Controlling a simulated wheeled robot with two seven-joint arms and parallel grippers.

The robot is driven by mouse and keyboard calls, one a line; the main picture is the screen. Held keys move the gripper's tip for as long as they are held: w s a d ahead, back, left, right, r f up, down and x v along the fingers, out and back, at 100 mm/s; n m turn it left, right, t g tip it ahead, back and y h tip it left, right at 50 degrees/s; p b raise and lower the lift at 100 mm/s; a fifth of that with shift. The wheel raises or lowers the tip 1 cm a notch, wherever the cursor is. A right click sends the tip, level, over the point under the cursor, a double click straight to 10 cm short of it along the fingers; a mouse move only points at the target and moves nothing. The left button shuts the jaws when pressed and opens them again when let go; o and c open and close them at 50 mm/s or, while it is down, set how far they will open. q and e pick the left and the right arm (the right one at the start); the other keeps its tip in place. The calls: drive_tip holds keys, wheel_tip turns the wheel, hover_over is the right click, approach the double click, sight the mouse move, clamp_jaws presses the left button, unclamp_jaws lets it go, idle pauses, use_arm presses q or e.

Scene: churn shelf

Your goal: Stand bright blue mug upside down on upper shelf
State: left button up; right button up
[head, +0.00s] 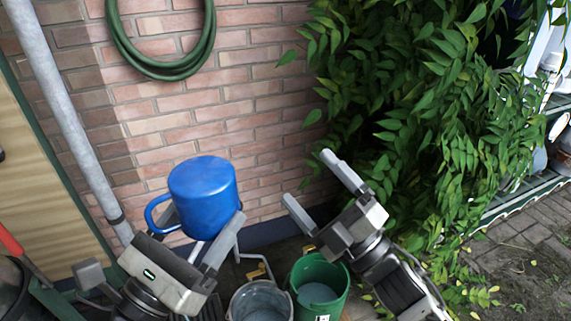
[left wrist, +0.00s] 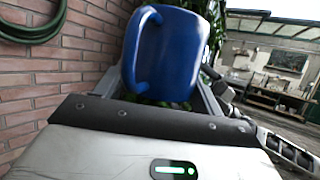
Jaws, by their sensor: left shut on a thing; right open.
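The bright blue mug (head: 203,190) is held up in front of the brick wall in the head view. Its closed, rounded base faces up and its handle points left; its mouth is not visible. My left gripper (head: 204,222) is shut on the mug, with a finger on either side of it. The mug (left wrist: 178,55) fills the middle of the left wrist view, its handle on the left. My right gripper (head: 308,177) is open and empty, to the right of the mug. A green slatted shelf (head: 505,206) shows at the right edge, partly behind leaves.
A green bucket (head: 334,282) and a grey bucket (head: 243,302) stand low between my arms. Dense leaves (head: 400,110) hang between my right gripper and the shelf. A drainpipe (head: 62,95) and a coiled hose (head: 165,70) are by the wall. Paving (head: 490,250) lies at the right.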

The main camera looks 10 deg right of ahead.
sight(188, 177)
drive_tip(key=s+a+r+n+g+y, duration=0.2)
drive_tip(key=a+r+n+g+y, duration=0.15)
drive_tip(key=n+g, duration=0.8)
drive_tip(key=s+a+r+n+g+y, duration=0.15)
drive_tip(key=r+n+g+y, duration=0.45)
drive_tip(key=n, duration=1)
drive_tip(key=a+n+g+h, duration=0.1)
drive_tip(key=a+h, duration=0.1)
drive_tip(key=a, duration=0.2)
drive_tip(key=s+a+f+n+g+h, duration=0.1)
drive_tip(key=a+n, duration=0.1)
drive_tip(key=a, duration=0.1)
drive_tip(key=a+f+n+g+h, duration=0.1)
drive_tip(key=a+n+h, duration=0.1)
drive_tip(key=a, duration=0.2)
drive_tip(key=shift+s+a+n+h, duration=0.2)
drive_tip(key=shift+a+n+h, duration=0.05)
drive_tip(key=shift+a+h, duration=0.1)
